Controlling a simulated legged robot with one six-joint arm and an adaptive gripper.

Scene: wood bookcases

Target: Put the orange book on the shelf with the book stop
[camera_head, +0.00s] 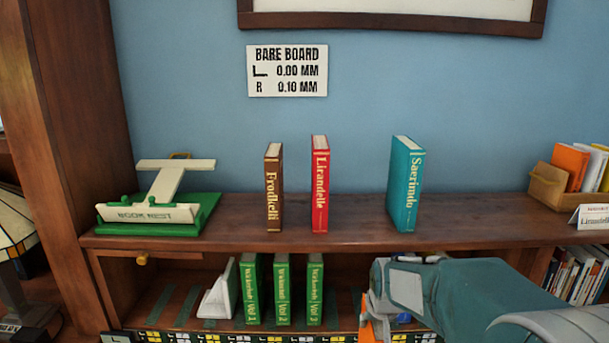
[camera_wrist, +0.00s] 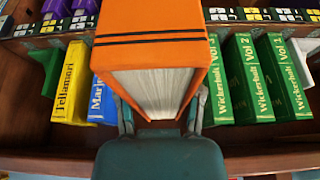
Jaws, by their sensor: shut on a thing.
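The orange book (camera_wrist: 150,45) fills the middle of the wrist view, spine band and white page edges showing, between the two fingers of my gripper (camera_wrist: 160,112). My gripper is shut on it. In the head view only a sliver of the orange book (camera_head: 374,330) shows below my arm, in front of the lower shelf. A white wedge-shaped book stop (camera_head: 219,297) stands on the lower shelf, left of the green Wickerholt books (camera_head: 283,290). These green books also show right of the orange book in the wrist view (camera_wrist: 245,80).
In the wrist view, yellow (camera_wrist: 73,90) and blue (camera_wrist: 103,100) books stand left of the orange book. Above, the upper shelf (camera_head: 345,235) holds brown (camera_head: 273,190), red (camera_head: 320,185) and teal (camera_head: 405,185) books and a green-and-white stand (camera_head: 165,205).

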